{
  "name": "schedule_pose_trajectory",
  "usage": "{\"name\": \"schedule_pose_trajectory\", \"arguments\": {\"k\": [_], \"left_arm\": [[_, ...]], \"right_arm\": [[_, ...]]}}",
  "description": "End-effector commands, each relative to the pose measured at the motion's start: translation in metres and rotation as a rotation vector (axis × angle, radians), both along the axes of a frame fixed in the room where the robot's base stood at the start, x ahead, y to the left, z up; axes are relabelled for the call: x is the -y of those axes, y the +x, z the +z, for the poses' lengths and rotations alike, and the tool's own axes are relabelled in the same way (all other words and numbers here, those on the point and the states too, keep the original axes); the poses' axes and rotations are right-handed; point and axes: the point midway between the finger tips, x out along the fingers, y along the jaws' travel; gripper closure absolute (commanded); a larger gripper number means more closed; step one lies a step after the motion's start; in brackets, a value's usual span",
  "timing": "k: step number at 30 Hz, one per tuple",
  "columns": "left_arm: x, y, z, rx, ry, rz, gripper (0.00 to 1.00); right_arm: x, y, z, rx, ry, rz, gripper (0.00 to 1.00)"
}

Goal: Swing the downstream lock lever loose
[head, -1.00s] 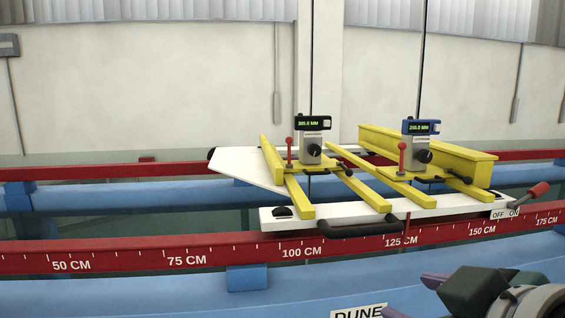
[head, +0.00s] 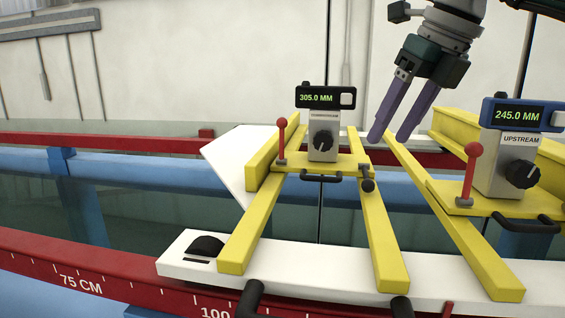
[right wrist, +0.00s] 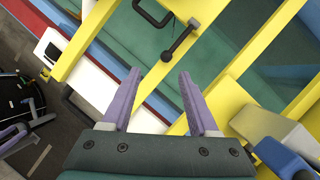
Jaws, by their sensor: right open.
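The downstream gauge (head: 323,140), a grey box with a black knob and a 305.0 MM display, rides on a yellow carriage plate (head: 345,162). A red-knobbed lever (head: 282,140) stands upright at the plate's left end. A small dark lever with a round end (head: 367,183) is at its right end, by the yellow rail; a dark lever also shows in the right wrist view (right wrist: 180,40). I cannot tell from markings which is the lock. My right gripper (head: 390,137) is open and empty, fingers pointing down, right of the gauge and apart from both levers.
The upstream gauge (head: 508,160) with its blue display and its own red-knobbed lever (head: 470,165) stands close on the right. Yellow rails (head: 380,235) lie across a white frame (head: 320,275). Black handles (head: 250,298) stick out in front. Glass walls and blue beams lie behind.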

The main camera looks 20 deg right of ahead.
Motion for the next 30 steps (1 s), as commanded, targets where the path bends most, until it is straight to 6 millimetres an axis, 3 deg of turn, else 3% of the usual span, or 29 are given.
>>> {"name": "schedule_pose_trajectory", "arguments": {"k": [5, 12, 18, 30], "left_arm": [[-0.002, 0.000, -0.010, 0.001, 0.005, -0.002, 0.50], [-0.004, 0.000, -0.039, 0.001, 0.013, -0.005, 0.50], [-0.004, 0.000, -0.056, 0.000, 0.013, -0.005, 0.50], [-0.003, 0.000, -0.060, 0.000, 0.011, -0.004, 0.50]], "right_arm": [[0.010, 0.000, -0.012, -0.024, -0.029, -0.025, 0.40], [0.005, 0.017, -0.057, -0.022, -0.026, -0.023, 0.40], [0.003, 0.029, -0.083, -0.020, -0.025, -0.022, 0.40], [0.002, 0.034, -0.089, -0.020, -0.026, -0.020, 0.40]]}}
